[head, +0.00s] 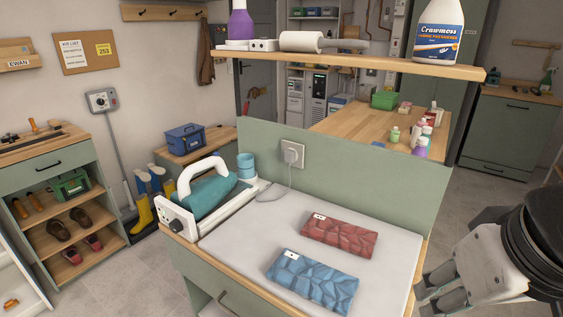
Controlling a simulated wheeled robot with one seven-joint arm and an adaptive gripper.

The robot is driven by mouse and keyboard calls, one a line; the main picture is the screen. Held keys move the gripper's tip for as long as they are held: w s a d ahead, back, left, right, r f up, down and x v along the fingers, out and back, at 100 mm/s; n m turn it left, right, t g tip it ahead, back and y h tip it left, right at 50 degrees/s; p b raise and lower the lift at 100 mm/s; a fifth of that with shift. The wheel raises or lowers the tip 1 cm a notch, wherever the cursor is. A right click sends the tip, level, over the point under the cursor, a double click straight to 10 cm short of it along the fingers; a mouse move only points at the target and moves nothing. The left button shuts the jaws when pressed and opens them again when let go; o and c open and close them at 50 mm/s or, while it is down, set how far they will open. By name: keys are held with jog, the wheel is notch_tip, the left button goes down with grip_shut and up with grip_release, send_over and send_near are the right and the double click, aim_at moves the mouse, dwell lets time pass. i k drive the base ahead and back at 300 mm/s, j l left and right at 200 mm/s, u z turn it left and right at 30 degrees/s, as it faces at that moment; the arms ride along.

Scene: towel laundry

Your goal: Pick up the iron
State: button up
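The iron (208,194) has a teal body and a white arched handle (196,172). It rests in a long white holder (181,222) at the left end of the ironing surface (245,232). My gripper (426,299) is at the lower right, past the right edge of the worktop and far from the iron. Its two grey fingers point left with a gap between them and nothing visible in it. The bottom of the frame cuts off part of the lower finger.
A folded red cloth (340,236) and a folded blue cloth (312,281) lie on the ironing surface. A green panel (350,172) with a socket (291,153) stands behind. A wooden shelf (385,65) above carries a white bottle (439,32). A teal cup (246,164) stands behind the iron.

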aim_at(202, 196)
jog(key=i+j+z, duration=0.1)
jog(key=j+z, duration=0.25)
jog(key=j, duration=0.2)
jog(key=i+j+z, duration=0.1)
jog(key=j+z, duration=0.25)
jog(key=j, duration=0.2)
jog(key=j+z, duration=0.35)
jog(key=j, duration=1.5)
jog(key=i+j, duration=0.15)
jog(key=j, duration=1.25)
jog(key=i+z, duration=0.05)
